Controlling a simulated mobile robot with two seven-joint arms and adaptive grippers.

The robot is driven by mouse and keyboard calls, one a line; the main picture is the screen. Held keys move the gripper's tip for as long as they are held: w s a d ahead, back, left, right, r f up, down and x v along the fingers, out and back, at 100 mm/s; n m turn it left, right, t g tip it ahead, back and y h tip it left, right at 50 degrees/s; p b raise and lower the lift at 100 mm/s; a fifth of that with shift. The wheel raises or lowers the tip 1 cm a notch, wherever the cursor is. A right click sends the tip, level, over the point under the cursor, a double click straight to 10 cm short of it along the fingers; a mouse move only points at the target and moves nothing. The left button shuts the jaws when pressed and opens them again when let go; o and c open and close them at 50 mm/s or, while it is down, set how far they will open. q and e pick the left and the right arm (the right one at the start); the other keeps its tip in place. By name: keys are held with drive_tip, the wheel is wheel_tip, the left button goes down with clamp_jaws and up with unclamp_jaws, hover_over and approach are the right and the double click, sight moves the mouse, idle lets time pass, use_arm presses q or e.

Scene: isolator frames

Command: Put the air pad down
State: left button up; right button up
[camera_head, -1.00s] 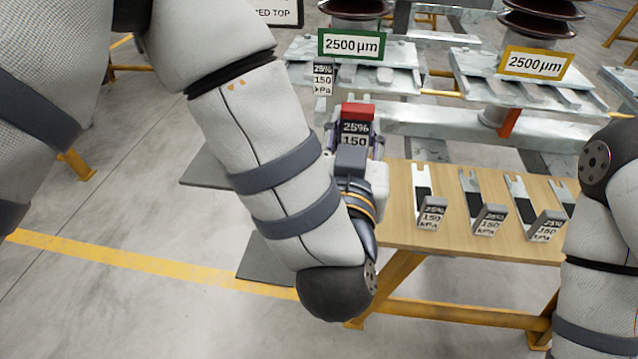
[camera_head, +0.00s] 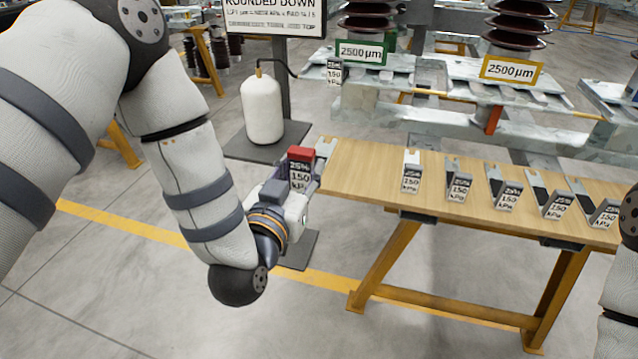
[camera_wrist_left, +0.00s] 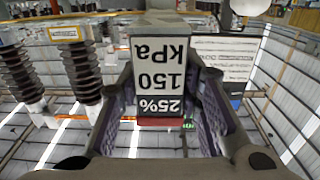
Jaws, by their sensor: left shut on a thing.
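The held air pad (camera_head: 300,176) has a grey block with a white "25% 150 kPa" label and a red end on top. My left gripper (camera_head: 306,185) is shut on it, just off the left end of the wooden table (camera_head: 365,170). The pad also fills the middle of the left wrist view (camera_wrist_left: 160,82), its label upside down between both fingers. Several similar labelled pads (camera_head: 459,186) stand in a row on the table. I cannot tell whether the held pad touches the table. My right gripper is out of view.
A white cylinder (camera_head: 262,110) stands on a dark base behind my left gripper. Isolator frames with green (camera_head: 360,51) and yellow (camera_head: 512,69) "2500 µm" signs stand behind the table. The table's left part is clear.

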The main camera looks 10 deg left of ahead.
use_arm(q)
drive_tip(key=w+a+f+b, duration=0.2)
drive_tip(key=w+f+b, duration=0.2)
drive_tip(key=w+f, duration=0.7)
drive_tip(key=shift+w+f, duration=0.4)
drive_tip(key=shift+f, duration=0.35)
drive_tip(key=o, duration=1.1)
drive_tip(key=shift+o, duration=0.2)
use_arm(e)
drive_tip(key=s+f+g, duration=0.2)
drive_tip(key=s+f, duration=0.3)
use_arm(q)
drive_tip(key=shift+r, duration=0.1)
